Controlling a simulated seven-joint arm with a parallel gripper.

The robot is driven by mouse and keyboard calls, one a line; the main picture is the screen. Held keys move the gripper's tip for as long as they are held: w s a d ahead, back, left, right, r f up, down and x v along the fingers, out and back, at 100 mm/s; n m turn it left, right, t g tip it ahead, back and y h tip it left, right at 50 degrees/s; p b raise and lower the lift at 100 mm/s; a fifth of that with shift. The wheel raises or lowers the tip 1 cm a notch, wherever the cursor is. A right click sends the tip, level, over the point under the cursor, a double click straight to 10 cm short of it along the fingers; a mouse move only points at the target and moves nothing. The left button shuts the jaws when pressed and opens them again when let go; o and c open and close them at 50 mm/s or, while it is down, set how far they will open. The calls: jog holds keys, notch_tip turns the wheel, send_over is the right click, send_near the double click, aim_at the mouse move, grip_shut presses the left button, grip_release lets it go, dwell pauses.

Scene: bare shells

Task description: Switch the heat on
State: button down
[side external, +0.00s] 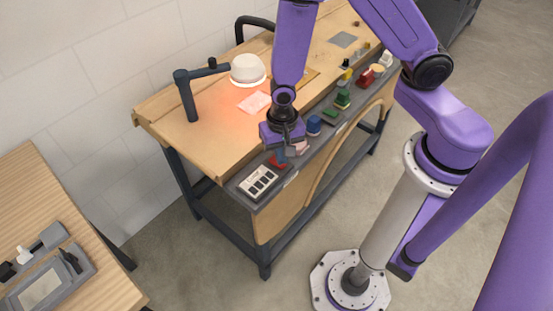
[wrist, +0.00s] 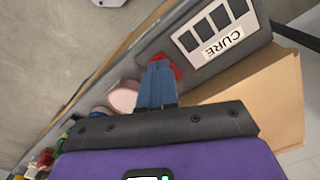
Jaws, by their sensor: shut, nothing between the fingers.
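A white panel marked CURE (wrist: 217,37) with dark bars lies at the near end of the grey ledge; it also shows in the side view (side external: 258,181). Beside it is a red part (side external: 277,162), seen in the wrist view (wrist: 173,66) partly hidden behind my fingertips. My gripper (side external: 281,154) points down at the red part, fingers together and empty (wrist: 158,66). I cannot tell whether they touch it. A white-domed lamp (side external: 248,68) on a dark arm hangs over the bench. An orange-red glow lies on the bench around a pink sheet (side external: 254,103) below it.
A pink piece (side external: 302,146) sits close beside my gripper, also in the wrist view (wrist: 123,96). A blue block (side external: 314,124) and several coloured parts line the grey ledge. A second table (side external: 40,190) stands at left. The bench top left of my gripper is mostly clear.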

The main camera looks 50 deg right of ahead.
jog(key=shift+r, duration=3)
jog(key=shift+r, duration=0.1)
jog(key=s+d+r+n, duration=0.3)
jog(key=s+r+n, duration=0.4)
jog(key=n, duration=0.2)
jog(key=s+d+r+n, duration=0.4)
jog(key=s+r+n, duration=0.4)
jog(key=n, duration=0.1)
jog(key=shift+s+d+n, duration=0.15)
jog(key=shift+s+n, duration=0.1)
jog(key=shift+n, duration=0.05)
jog(key=shift+w+f, duration=0.1)
